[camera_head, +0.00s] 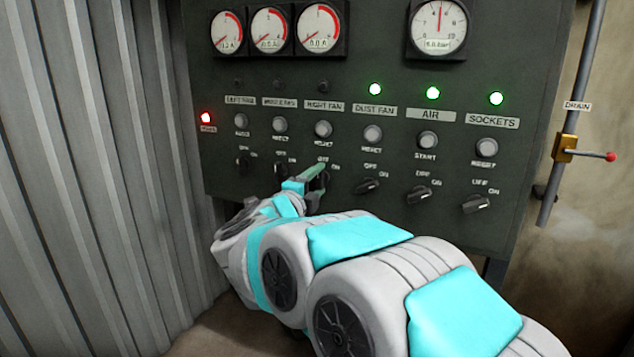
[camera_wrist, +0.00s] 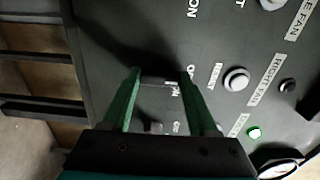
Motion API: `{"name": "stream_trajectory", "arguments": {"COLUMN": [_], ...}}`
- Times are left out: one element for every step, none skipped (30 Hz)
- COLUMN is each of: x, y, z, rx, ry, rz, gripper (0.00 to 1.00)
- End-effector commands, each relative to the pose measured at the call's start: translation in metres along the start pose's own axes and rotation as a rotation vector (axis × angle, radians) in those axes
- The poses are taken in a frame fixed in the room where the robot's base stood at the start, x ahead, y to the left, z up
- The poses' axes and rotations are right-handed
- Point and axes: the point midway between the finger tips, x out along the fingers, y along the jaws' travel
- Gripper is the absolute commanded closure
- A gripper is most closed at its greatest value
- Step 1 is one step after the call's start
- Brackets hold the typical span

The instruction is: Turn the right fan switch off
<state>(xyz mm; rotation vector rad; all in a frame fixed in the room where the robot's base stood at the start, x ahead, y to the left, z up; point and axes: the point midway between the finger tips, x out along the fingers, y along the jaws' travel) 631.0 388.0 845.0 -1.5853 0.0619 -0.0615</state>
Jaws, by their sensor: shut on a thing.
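The right fan switch (camera_wrist: 157,81) is a small dark rotary knob on the grey-green panel, below the RIGHT FAN label (camera_head: 325,106) and its reset button (camera_head: 323,129). My gripper (camera_head: 318,174) is at this switch in the head view and largely hides it. In the wrist view my gripper (camera_wrist: 163,76) has its two green fingers on either side of the knob, shut on it. The knob's exact angle between OFF and ON is hard to tell. The right fan lamp (camera_head: 323,87) is dark; it also looks dark in the wrist view (camera_wrist: 287,86).
The dust fan switch (camera_head: 367,186) is close to the right, with AIR (camera_head: 419,194) and SOCKETS (camera_head: 477,204) switches beyond. Their lamps are green. The left fan switch (camera_head: 242,164) is on the left. A corrugated wall (camera_head: 100,150) stands left of the panel.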

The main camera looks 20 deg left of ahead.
Motion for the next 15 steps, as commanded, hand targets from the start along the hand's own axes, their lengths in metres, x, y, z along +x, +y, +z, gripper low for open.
{"name": "stream_trajectory", "arguments": {"x": [-0.0002, -0.0002, -0.0002, -0.0002, -0.0001, -0.0001, -0.0001, -0.0001, -0.0001, -0.0001, -0.0001, 0.0, -0.0001, -0.0001, -0.0004], "y": [0.001, 0.001, 0.0009, 0.0009, 0.0008, 0.0007, 0.0006, 0.0006, 0.0005, 0.0005, 0.0005, 0.0004, 0.0003, 0.0003, 0.0003], "z": [0.0005, 0.0005, 0.0004, 0.0004, 0.0004, 0.0003, 0.0003, 0.0003, 0.0003, 0.0003, 0.0002, 0.0002, 0.0002, 0.0002, 0.0002], "rx": [-0.002, -0.002, -0.002, -0.001, -0.001, -0.001, -0.001, -0.001, -0.001, 0.0, 0.0, 0.0, 0.0, 0.0, 0.0], "ry": [-0.001, -0.001, -0.001, -0.001, -0.001, -0.001, -0.001, -0.001, -0.001, -0.001, 0.0, 0.0, 0.0, 0.0, 0.0], "rz": [0.001, 0.001, 0.001, 0.001, 0.001, 0.001, 0.001, 0.001, 0.001, 0.001, 0.001, 0.001, 0.001, 0.001, 0.001], "gripper": [0.37, 0.33, 0.29, 0.26, 0.22, 0.18, 0.14, 0.11, 0.1, 0.1, 0.1, 0.1, 0.1, 0.1, 0.1]}}
